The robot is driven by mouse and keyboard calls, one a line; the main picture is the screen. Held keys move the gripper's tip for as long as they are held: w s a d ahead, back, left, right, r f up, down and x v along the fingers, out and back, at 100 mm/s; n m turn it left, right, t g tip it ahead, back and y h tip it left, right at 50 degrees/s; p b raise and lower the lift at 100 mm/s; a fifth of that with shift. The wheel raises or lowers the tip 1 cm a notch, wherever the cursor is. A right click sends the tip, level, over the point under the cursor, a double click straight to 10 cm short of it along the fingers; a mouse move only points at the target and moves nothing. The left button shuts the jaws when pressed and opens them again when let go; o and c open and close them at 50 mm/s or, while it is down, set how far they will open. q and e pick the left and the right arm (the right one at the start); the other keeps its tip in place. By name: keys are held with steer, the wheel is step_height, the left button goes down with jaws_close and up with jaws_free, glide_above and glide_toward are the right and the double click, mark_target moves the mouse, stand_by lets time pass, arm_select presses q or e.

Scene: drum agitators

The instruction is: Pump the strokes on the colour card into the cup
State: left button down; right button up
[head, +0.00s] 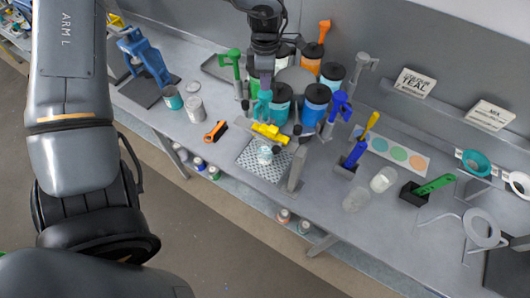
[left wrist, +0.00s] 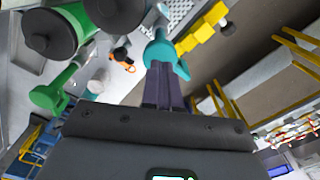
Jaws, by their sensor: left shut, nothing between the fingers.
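My left gripper (head: 266,84) is shut and empty, pointing down just above the teal pump head (head: 262,104). In the left wrist view the closed fingers (left wrist: 163,100) reach the teal pump head (left wrist: 160,52); I cannot tell whether they touch. A clear cup (head: 264,155) stands on a perforated tray (head: 250,166) below the yellow pump nozzle (head: 270,131). Its contents are too small to tell. A card (head: 415,83) at the back reads "COLOUR TEAL". Another card (head: 490,115) begins with "MIX"; its rest is too small to read. My right gripper is not in view.
Green (head: 231,63), orange (head: 318,42), blue (head: 338,104) and grey (head: 362,70) pumps stand around the teal one. An orange-black tool (head: 215,131) lies left. Clear cups (head: 383,179) and a swatch strip (head: 397,152) lie right.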

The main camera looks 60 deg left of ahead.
arm_select(q)
step_height(320, 180, up, 6)
steer(key=p, duration=0.4)
steer(key=shift+f, duration=0.1)
stand_by(0.4)
